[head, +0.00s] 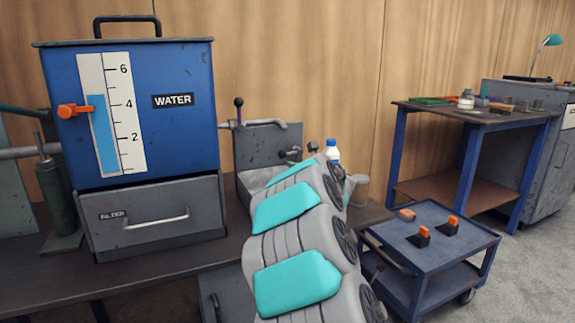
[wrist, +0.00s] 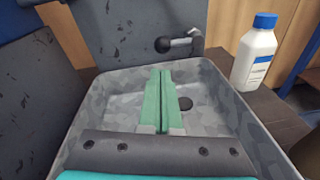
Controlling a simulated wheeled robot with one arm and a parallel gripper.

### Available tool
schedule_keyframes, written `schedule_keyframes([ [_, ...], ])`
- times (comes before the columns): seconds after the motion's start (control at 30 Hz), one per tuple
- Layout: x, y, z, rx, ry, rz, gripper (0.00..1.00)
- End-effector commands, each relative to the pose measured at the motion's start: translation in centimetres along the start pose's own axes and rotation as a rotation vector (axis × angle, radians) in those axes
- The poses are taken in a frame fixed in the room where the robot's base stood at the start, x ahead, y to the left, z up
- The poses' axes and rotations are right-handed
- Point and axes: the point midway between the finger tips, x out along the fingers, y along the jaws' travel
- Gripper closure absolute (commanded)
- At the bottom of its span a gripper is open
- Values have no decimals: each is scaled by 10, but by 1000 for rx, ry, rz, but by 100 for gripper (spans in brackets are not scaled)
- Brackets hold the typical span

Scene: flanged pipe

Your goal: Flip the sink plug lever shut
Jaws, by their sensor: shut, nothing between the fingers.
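A short lever with a black ball knob (wrist: 163,45) is mounted on the sink's upright back panel (wrist: 125,25). It also shows in the head view, low on the panel (head: 284,156). My gripper (wrist: 160,72) has green fingers pressed together and empty. The fingertips appear over the basin, just below the knob in the picture; I cannot tell whether they touch it. In the head view my arm hides the fingers and most of the basin.
A white bottle with a blue cap (wrist: 255,55) stands right of the sink. A blue water tank (head: 185,130) stands left of the sink. A blue cart (head: 455,255) is at the lower right.

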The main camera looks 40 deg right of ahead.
Motion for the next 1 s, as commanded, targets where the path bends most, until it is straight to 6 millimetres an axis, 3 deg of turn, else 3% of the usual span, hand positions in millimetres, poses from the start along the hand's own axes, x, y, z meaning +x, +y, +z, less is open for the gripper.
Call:
schedule_keyframes([
  [0.23, 6, -12, -13, -179, 7, 80, 100],
  [0.7, 8, -11, -14, -195, 7, 89, 100],
  [1.0, 39, -8, -16, -193, 9, 91, 100],
])
